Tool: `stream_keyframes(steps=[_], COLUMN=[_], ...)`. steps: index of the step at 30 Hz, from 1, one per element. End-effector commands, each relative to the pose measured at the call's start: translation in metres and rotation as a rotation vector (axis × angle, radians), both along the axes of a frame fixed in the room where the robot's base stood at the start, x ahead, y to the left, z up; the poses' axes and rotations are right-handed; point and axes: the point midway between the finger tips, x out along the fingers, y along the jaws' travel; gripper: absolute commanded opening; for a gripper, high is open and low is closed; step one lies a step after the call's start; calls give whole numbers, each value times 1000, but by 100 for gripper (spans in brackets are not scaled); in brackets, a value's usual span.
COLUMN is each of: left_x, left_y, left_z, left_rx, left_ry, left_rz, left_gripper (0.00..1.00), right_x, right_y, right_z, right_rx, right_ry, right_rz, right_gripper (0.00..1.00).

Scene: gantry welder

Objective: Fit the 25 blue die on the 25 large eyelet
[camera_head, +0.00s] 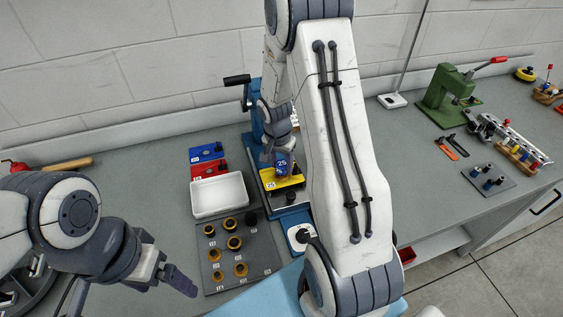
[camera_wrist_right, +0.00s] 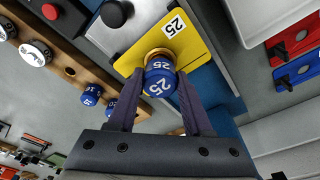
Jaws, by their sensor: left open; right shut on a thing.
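The blue die (camera_wrist_right: 160,84), marked 25, is between the fingers of my right gripper (camera_wrist_right: 159,76), which is shut on it. In the right wrist view a brass-coloured eyelet (camera_wrist_right: 159,55) on the yellow plate (camera_wrist_right: 200,45) labelled 25 is right at the die's end. I cannot tell whether the die is seated on it or just touching. In the head view the blue die (camera_head: 284,163) is over the yellow plate (camera_head: 293,182) at the blue press, and my right arm hides much of it. My left gripper (camera_head: 172,278) is open and empty at the lower left.
A white tray (camera_head: 220,211) and a grey board (camera_head: 262,262) with several brass rings lie left of the press (camera_head: 255,125). Red and blue plates (camera_head: 206,152) are behind the tray. A green press (camera_head: 446,95) stands at right. Other blue dies (camera_wrist_right: 92,95) sit in a wooden rack.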

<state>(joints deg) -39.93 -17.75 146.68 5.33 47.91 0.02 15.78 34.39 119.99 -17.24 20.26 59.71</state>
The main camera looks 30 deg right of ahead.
Motion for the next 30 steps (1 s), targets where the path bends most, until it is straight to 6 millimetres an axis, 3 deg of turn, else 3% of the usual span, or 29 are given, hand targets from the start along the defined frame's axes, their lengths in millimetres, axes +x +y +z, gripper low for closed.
stream_keyframes(steps=[30], left_x=[0], left_y=[0], left_z=[-10], left_rx=[0], left_ry=[0], left_rz=[0], left_gripper=[90], right_x=[1], right_y=[0], right_z=[-9], right_rx=[0], right_ry=[-1], right_rz=[1], right_gripper=[0])
